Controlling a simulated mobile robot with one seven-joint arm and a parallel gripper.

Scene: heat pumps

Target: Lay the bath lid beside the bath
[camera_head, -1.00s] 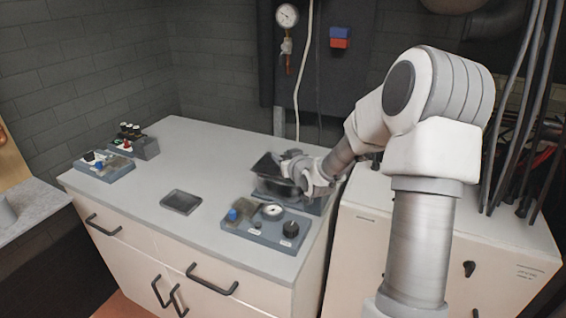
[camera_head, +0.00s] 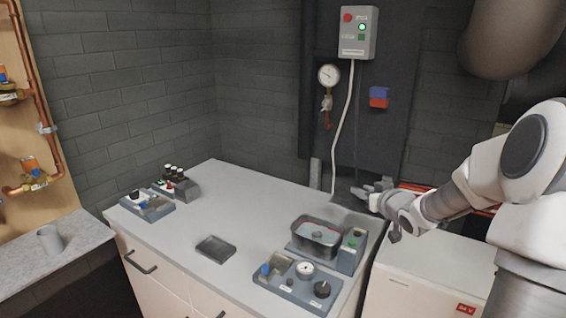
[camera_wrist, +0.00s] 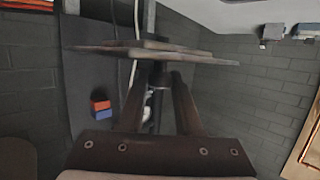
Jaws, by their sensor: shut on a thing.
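The bath (camera_head: 316,243) is an oval dark basin on a grey base near the right end of the worktop. It stands open, with liquid showing inside. My gripper (camera_head: 366,192) is above and behind the bath to the right, near the worktop's back right corner. It is shut on the bath lid (camera_head: 349,203), a dark thin plate hard to make out against the dark wall panel. In the wrist view the lid (camera_wrist: 150,52) lies across between the fingers (camera_wrist: 155,100), roughly edge-on.
A control panel with a dial (camera_head: 305,270) stands in front of the bath. A shallow dark tray (camera_head: 216,249) lies left of it. A small switch box (camera_head: 147,207) and a vial rack (camera_head: 180,187) stand at the far left. Bare worktop (camera_head: 255,205) lies between.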

